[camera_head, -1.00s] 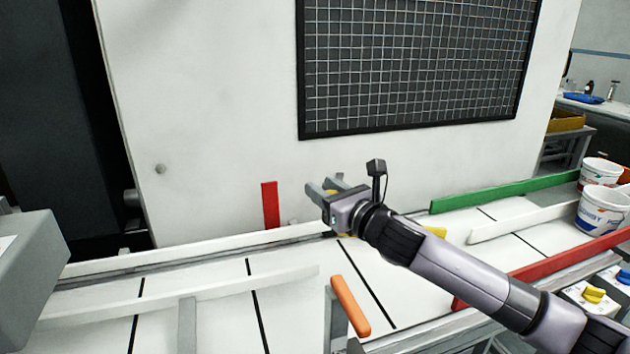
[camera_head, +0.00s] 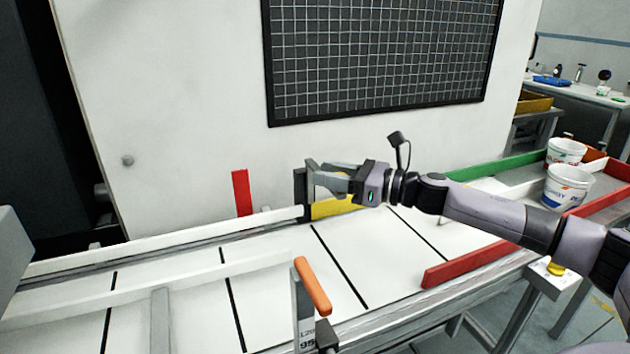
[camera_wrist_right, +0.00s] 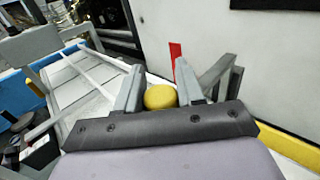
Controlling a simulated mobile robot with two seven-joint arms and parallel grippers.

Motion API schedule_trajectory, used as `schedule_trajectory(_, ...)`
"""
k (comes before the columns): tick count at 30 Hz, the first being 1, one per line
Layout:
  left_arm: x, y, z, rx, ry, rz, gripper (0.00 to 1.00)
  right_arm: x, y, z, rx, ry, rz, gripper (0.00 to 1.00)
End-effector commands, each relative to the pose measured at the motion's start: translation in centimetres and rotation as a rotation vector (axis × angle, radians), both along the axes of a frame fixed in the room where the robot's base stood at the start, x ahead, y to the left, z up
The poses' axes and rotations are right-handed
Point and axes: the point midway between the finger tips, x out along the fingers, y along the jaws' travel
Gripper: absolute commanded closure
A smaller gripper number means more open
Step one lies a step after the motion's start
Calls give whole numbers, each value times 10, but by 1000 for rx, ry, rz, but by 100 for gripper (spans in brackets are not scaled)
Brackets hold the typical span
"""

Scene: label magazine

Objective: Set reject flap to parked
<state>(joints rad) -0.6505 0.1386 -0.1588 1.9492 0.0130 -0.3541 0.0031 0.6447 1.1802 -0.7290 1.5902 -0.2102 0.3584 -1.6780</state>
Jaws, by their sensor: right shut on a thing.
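The reject flap appears to be the yellow plate (camera_head: 330,208) standing at the back edge of the white conveyor, partly hidden behind my right gripper. My right gripper (camera_head: 314,178) is above it, with its fingers toward the left. In the right wrist view, a round yellow knob (camera_wrist_right: 160,97) sits between the fingers of my right gripper (camera_wrist_right: 158,82), which is shut on it. How the knob joins the plate is hidden. My left gripper is not in view.
A dark grey post (camera_head: 300,186) stands just beyond the fingertips. A red upright (camera_head: 242,192) is farther left by the white cabinet. An orange bar (camera_head: 312,286) rises at the front edge. Red (camera_head: 470,263) and green (camera_head: 510,165) rails and white tubs (camera_head: 567,187) are right.

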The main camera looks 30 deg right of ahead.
Motion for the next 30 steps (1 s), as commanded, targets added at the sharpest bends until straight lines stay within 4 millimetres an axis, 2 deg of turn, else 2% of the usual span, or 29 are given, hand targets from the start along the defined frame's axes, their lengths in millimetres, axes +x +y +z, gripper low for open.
schedule_trajectory(15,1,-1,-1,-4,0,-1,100,-3,-6,1,4,2,9,100)
schedule_trajectory(16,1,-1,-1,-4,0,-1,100,-3,-6,1,4,2,8,53)
schedule_trajectory(17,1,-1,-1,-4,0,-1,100,-2,-6,1,4,2,8,44)
schedule_trajectory(30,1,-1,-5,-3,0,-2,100,-7,-9,-2,2,1,8,44)
